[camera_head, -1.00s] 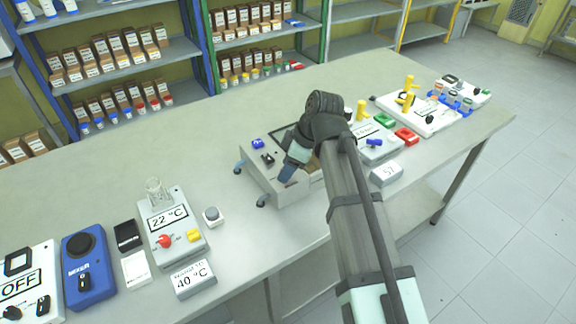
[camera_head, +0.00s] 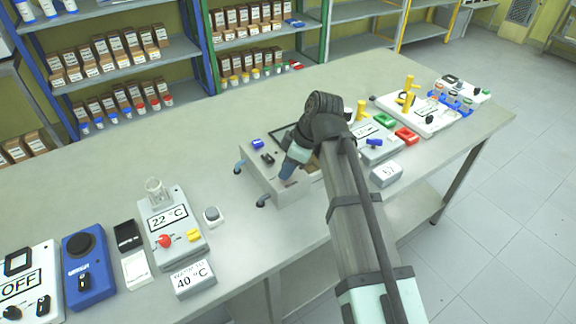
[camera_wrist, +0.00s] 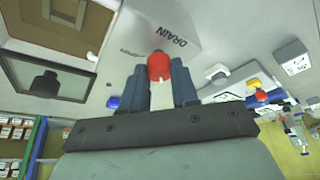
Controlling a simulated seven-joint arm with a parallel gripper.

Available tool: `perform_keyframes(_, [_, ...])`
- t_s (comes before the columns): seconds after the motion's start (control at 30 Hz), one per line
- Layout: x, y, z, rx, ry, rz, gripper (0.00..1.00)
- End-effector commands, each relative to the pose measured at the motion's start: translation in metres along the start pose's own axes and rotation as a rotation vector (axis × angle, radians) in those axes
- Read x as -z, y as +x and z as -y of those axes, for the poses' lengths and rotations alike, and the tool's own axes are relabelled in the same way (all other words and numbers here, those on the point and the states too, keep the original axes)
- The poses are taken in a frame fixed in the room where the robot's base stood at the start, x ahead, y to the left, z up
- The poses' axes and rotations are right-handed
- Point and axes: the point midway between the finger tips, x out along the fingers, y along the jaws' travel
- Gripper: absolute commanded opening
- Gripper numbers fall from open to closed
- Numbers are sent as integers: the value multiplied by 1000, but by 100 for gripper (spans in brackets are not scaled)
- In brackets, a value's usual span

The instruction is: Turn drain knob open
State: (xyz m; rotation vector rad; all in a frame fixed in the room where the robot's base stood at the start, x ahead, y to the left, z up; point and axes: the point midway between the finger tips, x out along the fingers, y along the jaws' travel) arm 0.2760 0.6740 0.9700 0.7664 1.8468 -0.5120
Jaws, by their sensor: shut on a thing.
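The drain knob (camera_wrist: 160,66) is red and sits on a light grey panel printed "DRAIN" (camera_wrist: 167,32) in the wrist view. My gripper (camera_wrist: 160,84) has one blue finger on each side of the knob and is shut on it. The knob is hidden there behind my gripper and arm.
Left of the device stand a "22 °C" unit (camera_head: 172,228) with a glass vessel, a grey button (camera_head: 212,215) and a blue mixer (camera_head: 88,268). Units with yellow, green and red parts stand to the right, including a white board (camera_head: 428,118). Bare bench lies behind.

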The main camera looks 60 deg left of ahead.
Motion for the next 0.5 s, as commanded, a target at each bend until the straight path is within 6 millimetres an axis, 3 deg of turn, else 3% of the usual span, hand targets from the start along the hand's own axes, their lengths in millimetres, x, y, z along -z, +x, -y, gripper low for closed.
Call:
perform_keyframes(0.27, [0,0,1,-26,60,0,0])
perform_keyframes(0.5, [-1,0,3,-90,215,0,0])
